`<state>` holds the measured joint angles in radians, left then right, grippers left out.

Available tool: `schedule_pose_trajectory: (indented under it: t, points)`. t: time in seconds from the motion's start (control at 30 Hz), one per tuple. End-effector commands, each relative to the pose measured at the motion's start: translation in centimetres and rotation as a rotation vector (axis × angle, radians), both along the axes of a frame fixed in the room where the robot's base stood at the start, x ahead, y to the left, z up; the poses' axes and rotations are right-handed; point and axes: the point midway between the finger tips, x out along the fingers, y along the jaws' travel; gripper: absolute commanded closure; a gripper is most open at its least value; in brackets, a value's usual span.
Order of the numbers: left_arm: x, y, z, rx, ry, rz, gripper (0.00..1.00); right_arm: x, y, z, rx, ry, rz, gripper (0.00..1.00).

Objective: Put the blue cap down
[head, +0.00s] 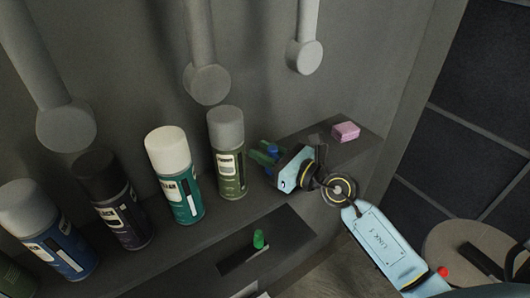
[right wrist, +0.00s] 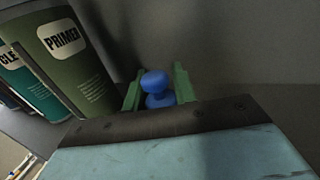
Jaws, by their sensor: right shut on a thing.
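My right gripper (head: 264,156) is over the shelf, to the right of the olive spray can. Its green fingers are shut on the blue cap (head: 272,150), which also shows between the fingers in the right wrist view (right wrist: 156,88). The cap is a small rounded knob shape. I cannot tell whether it touches the shelf (head: 245,203) below. My left gripper is not in view.
Several spray cans stand along the shelf, the nearest being the olive one (head: 228,155). A pink block (head: 345,131) sits on the shelf at right. Wall pegs hang above.

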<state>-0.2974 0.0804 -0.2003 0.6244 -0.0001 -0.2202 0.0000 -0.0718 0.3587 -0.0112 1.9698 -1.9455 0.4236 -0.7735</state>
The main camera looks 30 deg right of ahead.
Motion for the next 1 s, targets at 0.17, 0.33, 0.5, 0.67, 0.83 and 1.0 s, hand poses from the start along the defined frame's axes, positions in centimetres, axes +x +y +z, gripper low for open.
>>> schedule_pose_trajectory:
  t: [0.17,0.33,0.5,0.67,0.83,1.0]
  points:
    - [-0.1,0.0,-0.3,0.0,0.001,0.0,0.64,0.0,0.0,-0.3,0.0,0.0,0.0,0.66]
    - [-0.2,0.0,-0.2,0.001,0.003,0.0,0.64,0.0,0.0,-0.3,0.0,0.0,0.0,0.51]
    - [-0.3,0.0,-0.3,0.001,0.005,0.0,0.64,0.0,0.0,-0.3,0.0,0.0,0.0,0.51]
    - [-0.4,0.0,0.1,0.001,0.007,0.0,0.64,0.0,0.0,0.2,-0.001,0.0,0.0,0.51]
    - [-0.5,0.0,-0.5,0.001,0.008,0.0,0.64,-2.4,-1.2,-0.2,-0.003,0.003,0.0,0.51]
    - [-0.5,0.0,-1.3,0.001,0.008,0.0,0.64,-5.6,-2.7,-0.3,-0.004,0.002,0.001,0.51]
